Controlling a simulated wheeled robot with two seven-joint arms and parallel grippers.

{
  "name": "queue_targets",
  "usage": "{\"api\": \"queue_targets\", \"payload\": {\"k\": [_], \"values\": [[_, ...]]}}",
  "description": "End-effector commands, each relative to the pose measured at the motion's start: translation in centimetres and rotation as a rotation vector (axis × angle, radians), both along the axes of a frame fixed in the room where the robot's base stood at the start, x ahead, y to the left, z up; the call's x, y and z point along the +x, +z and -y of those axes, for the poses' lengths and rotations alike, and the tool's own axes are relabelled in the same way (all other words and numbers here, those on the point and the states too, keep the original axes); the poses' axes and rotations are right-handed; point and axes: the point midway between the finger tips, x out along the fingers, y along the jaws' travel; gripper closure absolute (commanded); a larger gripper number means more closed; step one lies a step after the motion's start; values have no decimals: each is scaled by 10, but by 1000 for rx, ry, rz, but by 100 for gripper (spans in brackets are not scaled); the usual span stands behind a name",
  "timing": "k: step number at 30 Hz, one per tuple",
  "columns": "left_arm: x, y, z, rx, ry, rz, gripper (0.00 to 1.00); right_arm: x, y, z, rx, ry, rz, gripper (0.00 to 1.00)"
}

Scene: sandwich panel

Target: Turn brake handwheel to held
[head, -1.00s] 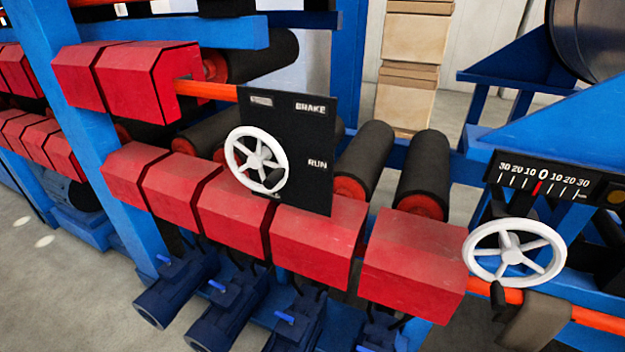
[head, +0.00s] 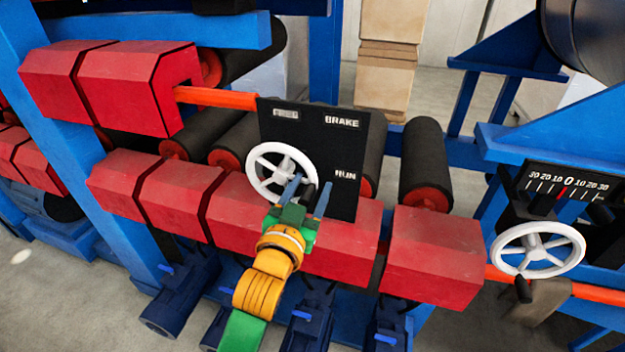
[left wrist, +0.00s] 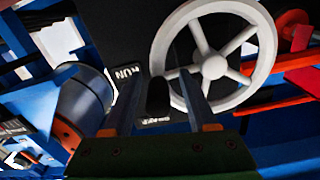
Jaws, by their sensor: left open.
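The white brake handwheel (head: 282,172) is mounted on a black panel (head: 345,150) marked BRAKE at the top and RUN at the right. A label at the panel's top left is too blurred to read surely. My left gripper (head: 308,190) is open at the wheel's lower right, around its dark crank knob. In the left wrist view, the handwheel (left wrist: 214,66) fills the upper right, and the black knob (left wrist: 158,97) shows between the two open fingers (left wrist: 160,68). I cannot tell whether the fingers touch it. My right gripper is out of view.
Red housings (head: 335,245) run below the panel, with dark blue motors (head: 310,325) under them. A second white handwheel (head: 538,250) stands at the right below a numbered scale (head: 570,185). An orange bar (head: 215,97) meets the panel's left edge.

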Motion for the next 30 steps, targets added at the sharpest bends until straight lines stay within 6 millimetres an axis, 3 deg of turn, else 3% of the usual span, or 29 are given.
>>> {"api": "queue_targets", "payload": {"k": [5,13,18,20,30], "values": [[13,0,5,-1,-1,-1,42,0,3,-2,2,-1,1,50],[15,-1,5,-2,-1,-2,42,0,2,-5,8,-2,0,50],[15,-1,5,-1,-1,-1,88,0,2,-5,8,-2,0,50],[15,-1,5,-1,-1,-1,100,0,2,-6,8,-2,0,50],[15,-1,5,-1,-2,-2,100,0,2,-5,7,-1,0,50]]}}
